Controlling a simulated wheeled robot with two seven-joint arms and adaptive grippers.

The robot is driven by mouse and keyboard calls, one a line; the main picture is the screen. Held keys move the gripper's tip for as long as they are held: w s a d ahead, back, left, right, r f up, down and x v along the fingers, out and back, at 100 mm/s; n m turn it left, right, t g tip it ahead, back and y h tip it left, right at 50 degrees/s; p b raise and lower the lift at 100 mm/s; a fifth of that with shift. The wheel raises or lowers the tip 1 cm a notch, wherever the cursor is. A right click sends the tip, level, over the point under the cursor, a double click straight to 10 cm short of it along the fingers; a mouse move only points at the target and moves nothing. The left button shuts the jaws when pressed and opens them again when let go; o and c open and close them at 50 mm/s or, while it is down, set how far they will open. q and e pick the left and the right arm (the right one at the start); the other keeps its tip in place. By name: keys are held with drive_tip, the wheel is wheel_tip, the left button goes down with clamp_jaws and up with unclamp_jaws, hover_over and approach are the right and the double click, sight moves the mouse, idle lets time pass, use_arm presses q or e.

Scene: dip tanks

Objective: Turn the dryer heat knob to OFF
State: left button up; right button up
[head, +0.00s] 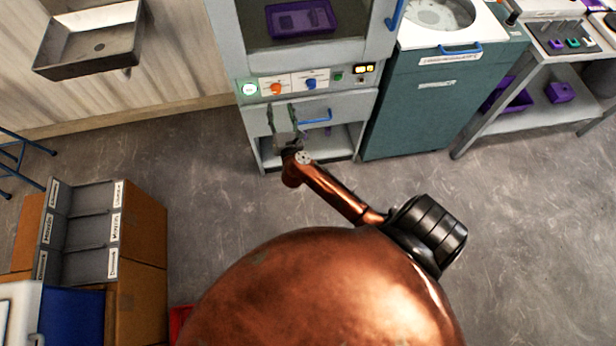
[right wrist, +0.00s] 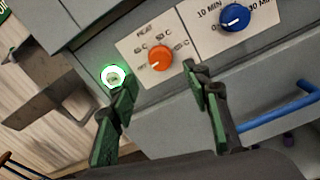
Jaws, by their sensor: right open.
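The dryer heat knob is the orange knob (head: 276,89) on a white label plate at the left of the dryer's control panel. In the right wrist view the orange knob (right wrist: 160,57) sits under the word HEAT; its exact setting is hard to read. My right gripper (head: 283,106) is open and empty, just below and in front of the panel. In the right wrist view its green-padded fingers (right wrist: 158,78) stand apart, with the knob beyond and between them, not touched. My left gripper is not in view.
A blue timer knob (right wrist: 235,17) is right of the heat knob, and a lit green button (right wrist: 115,76) is left. A blue drawer handle (head: 315,118) lies below. A metal sink (head: 92,62) hangs at left. A teal cabinet (head: 425,105) stands right. The floor between is clear.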

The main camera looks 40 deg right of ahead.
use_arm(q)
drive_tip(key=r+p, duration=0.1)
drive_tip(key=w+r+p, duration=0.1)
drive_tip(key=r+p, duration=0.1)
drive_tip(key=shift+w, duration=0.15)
use_arm(e)
drive_tip(key=s+a+f+n+g+y, duration=0.1)
drive_tip(key=s+f+n+y, duration=0.1)
drive_tip(key=s+f+n, duration=0.4)
drive_tip(key=s+a+f+n+g+y, duration=0.1)
drive_tip(key=s+f+n+y, duration=0.2)
drive_tip(key=f+n, duration=0.9)
drive_tip(key=s+a+f+n+y, duration=0.1)
drive_tip(key=s+f+n+y, duration=0.1)
drive_tip(key=s+f+n, duration=0.7)
wheel_tip(320, 180, down, 4)
drive_tip(key=shift+f+g, duration=0.25)
drive_tip(key=shift+g, duration=0.15)
drive_tip(key=shift+a, duration=0.1)
